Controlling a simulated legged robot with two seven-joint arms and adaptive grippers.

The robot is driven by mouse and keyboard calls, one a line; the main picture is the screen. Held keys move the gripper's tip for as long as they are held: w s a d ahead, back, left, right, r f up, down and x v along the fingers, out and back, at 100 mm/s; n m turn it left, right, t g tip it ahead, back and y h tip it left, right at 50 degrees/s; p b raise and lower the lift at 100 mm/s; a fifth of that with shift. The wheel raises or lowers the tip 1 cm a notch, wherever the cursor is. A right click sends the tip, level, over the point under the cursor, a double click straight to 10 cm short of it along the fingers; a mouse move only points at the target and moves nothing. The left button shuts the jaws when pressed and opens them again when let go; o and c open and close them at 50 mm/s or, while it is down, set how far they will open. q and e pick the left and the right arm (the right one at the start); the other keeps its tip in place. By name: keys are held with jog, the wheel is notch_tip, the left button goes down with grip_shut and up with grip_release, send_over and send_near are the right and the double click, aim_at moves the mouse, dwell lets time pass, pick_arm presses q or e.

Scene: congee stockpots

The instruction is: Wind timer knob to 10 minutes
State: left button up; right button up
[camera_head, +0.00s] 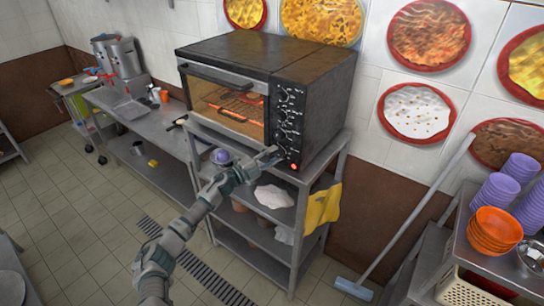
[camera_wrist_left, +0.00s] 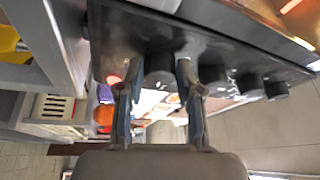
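The black toaster oven (camera_head: 300,62) stands on a metal rack, with a column of dark knobs on the panel right of its glowing window. My left gripper (camera_head: 272,153) is at the lower end of this panel, near a small red light (camera_head: 293,166). In the left wrist view, its two fingers (camera_wrist_left: 160,75) are apart, one on each side of a round black knob (camera_wrist_left: 158,64). I cannot tell whether they touch it. More black knobs (camera_wrist_left: 249,84) line up to the right there. The timer markings are not readable. My right gripper is not in view.
A yellow cloth (camera_head: 322,207) hangs on the rack (camera_head: 285,245) below the oven. A steel counter (camera_head: 150,125) stands to the left. A shelf at right holds orange bowls (camera_head: 494,230) and purple cups (camera_head: 497,190). A squeegee (camera_head: 420,215) leans on the wall.

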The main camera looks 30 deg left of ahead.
pick_arm(q)
jog(key=o, duration=0.4)
jog(key=shift+f, duration=0.15)
jog(key=v, duration=1.2)
jog(key=shift+f, duration=0.1)
